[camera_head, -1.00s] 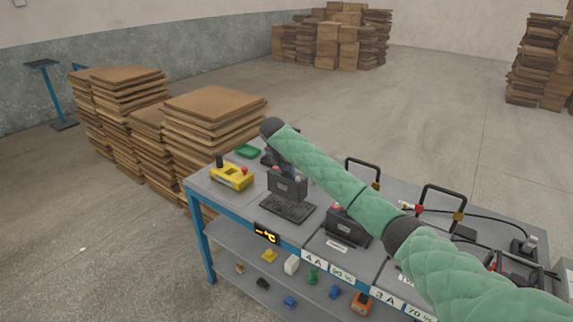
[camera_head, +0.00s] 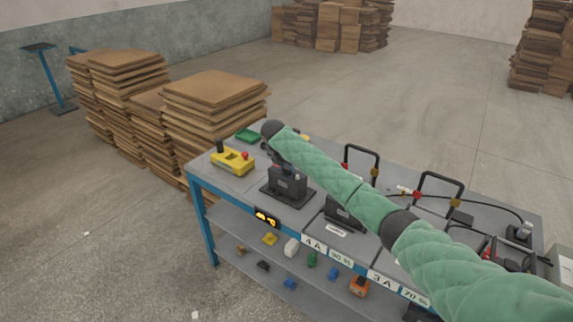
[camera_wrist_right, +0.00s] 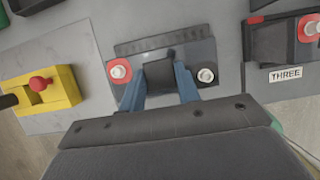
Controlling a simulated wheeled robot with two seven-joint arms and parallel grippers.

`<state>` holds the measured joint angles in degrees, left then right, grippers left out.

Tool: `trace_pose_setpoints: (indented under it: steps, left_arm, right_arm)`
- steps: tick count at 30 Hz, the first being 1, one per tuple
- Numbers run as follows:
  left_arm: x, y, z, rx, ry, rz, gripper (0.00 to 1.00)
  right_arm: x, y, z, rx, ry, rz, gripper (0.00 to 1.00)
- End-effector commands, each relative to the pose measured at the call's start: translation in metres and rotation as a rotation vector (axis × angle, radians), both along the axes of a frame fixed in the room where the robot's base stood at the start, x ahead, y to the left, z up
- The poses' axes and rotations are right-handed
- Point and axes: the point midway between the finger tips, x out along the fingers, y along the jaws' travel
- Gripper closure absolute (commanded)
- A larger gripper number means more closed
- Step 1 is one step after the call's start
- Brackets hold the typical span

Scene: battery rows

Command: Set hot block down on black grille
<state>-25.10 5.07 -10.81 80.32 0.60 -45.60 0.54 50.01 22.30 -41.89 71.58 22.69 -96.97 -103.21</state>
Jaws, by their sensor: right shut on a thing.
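The hot block (camera_head: 286,182) is a dark grey battery-like box, upright over the black grille (camera_head: 300,203) at the left part of the bench. In the head view my arm partly hides this gripper. Whether the block's underside fully touches the grille cannot be told. My left gripper is not in view.
A yellow box with a red button (camera_head: 232,160) stands left of the grille, and a green tray (camera_head: 248,135) behind it. Another dark block (camera_head: 343,215) sits to the right, partly under my arm. A yellow-lit display (camera_head: 266,218) is on the bench's front edge.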

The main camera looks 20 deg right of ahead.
Motion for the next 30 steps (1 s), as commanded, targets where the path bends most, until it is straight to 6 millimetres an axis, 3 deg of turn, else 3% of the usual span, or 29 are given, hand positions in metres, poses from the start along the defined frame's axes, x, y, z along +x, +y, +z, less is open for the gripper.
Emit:
trace_pose_setpoints:
  steps: [2, 3, 6, 17, 20, 30]
  left_arm:
    - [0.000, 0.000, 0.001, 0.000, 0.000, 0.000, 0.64]
    - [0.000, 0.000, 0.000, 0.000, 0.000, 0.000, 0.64]
    - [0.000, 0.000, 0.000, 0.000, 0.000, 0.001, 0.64]
    - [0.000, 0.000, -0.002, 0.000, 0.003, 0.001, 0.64]
    - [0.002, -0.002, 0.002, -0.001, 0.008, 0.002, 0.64]
    - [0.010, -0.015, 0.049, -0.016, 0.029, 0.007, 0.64]
  right_arm:
    - [0.001, 0.000, 0.003, 0.000, -0.004, 0.000, 1.00]
    - [0.000, 0.000, 0.000, 0.000, 0.000, 0.000, 0.60]
    - [0.000, 0.000, 0.000, 0.000, 0.000, 0.000, 0.46]
    - [-0.001, 0.001, 0.004, -0.001, -0.001, 0.000, 0.46]
    - [-0.002, 0.005, 0.014, 0.000, -0.004, 0.000, 0.46]
    - [-0.017, 0.023, 0.072, 0.000, -0.003, 0.001, 0.46]
